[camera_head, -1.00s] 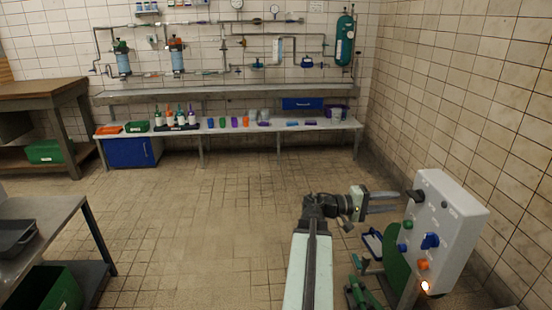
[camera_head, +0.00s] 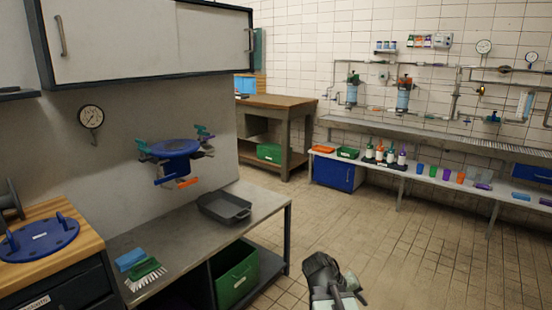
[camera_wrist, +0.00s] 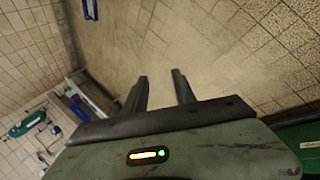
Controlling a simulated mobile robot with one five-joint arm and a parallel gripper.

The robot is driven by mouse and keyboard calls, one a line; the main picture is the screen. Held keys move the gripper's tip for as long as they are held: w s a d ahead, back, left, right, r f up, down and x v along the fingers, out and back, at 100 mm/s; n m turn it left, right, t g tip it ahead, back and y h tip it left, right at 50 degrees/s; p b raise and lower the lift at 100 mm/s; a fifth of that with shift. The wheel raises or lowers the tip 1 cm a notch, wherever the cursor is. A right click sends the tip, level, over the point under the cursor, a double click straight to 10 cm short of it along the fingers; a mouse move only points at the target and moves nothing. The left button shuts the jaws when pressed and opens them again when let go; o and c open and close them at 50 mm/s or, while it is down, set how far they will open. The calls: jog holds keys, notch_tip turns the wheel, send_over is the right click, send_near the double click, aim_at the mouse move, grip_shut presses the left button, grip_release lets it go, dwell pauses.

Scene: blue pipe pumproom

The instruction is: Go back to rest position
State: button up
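My gripper (camera_wrist: 160,75) shows in the wrist view with its two dark fingers apart and nothing between them. Bare tiled floor (camera_wrist: 200,35) lies beyond the fingertips. In the head view my arm shows low at the bottom centre, over the floor, and its fingers cannot be made out clearly there.
A steel table (camera_head: 180,245) with a grey tray (camera_head: 224,207) and a brush (camera_head: 146,274) stands at left, with a green crate (camera_head: 236,275) below. A low wall bench (camera_head: 400,170) holds bottles and cups. The floor between is clear.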

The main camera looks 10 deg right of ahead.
jog(key=s+a+f+g+y+p, duration=0.1)
jog(key=s+a+f+y+p, duration=0.15)
jog(key=a+y, duration=1.05)
jog(key=a+r+h+p, duration=0.2)
jog(key=r+p, duration=1)
jog(key=a+r+h+p, duration=0.3)
jog(key=r+p, duration=0.9)
jog(key=shift+r+n+h, duration=0.2)
jog(key=shift+n+h, duration=0.1)
jog(key=shift+d, duration=0.1)
